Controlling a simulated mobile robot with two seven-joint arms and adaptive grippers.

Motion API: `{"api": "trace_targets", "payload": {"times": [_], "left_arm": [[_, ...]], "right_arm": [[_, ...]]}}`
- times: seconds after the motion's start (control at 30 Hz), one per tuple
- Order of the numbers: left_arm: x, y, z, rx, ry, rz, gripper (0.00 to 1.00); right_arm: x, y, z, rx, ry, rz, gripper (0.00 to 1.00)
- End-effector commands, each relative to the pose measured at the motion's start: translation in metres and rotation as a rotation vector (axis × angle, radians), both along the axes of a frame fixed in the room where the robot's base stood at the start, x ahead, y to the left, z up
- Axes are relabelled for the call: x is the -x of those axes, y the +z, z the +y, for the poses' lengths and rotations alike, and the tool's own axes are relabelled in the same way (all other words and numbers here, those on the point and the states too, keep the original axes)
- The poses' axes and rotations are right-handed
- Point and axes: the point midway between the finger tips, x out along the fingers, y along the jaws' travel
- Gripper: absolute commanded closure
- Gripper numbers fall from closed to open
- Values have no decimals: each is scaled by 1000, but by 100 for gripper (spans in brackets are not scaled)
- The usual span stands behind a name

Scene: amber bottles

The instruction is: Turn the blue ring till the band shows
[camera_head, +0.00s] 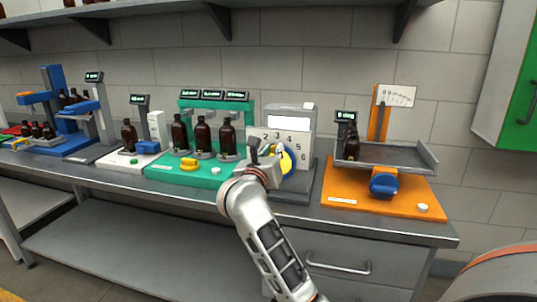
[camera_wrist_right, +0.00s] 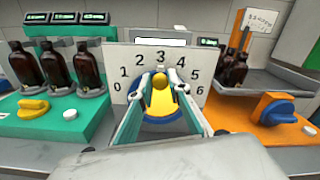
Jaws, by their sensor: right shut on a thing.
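The blue ring (camera_wrist_right: 150,97) sits round a yellow centre (camera_wrist_right: 160,84) on the white numbered panel (camera_wrist_right: 118,61) of a grey station. The numbers 0 to 6 arch over it. My right gripper (camera_wrist_right: 162,82) is closed in on the ring from both sides, and its fingers hide much of it. In the head view the gripper (camera_head: 264,156) reaches the panel (camera_head: 300,139) from the front left, and part of the ring (camera_head: 293,160) shows beyond it. A pale, blank window (camera_head: 290,123) lies above the numbers; I see no band in it. My left gripper is out of view.
The green station (camera_head: 200,178) with several amber bottles and a yellow knob (camera_head: 188,164) stands close on the left. A shelf overhangs the back.

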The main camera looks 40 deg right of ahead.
Motion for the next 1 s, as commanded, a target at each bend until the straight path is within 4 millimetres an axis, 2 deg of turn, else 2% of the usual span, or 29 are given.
{"api": "trace_targets", "payload": {"times": [0.2, 0.23, 0.3, 0.73, 1.0], "left_arm": [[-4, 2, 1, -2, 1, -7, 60], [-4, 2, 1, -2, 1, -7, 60], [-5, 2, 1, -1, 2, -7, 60], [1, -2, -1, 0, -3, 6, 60], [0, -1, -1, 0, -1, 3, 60]], "right_arm": [[0, 0, 0, -2, 1, 2, 100], [0, 0, 0, -1, 1, 2, 80], [0, 0, 0, -1, 1, 2, 66], [3, 0, 5, 0, 3, 3, 66], [34, -1, 41, -5, 4, 3, 66]]}}
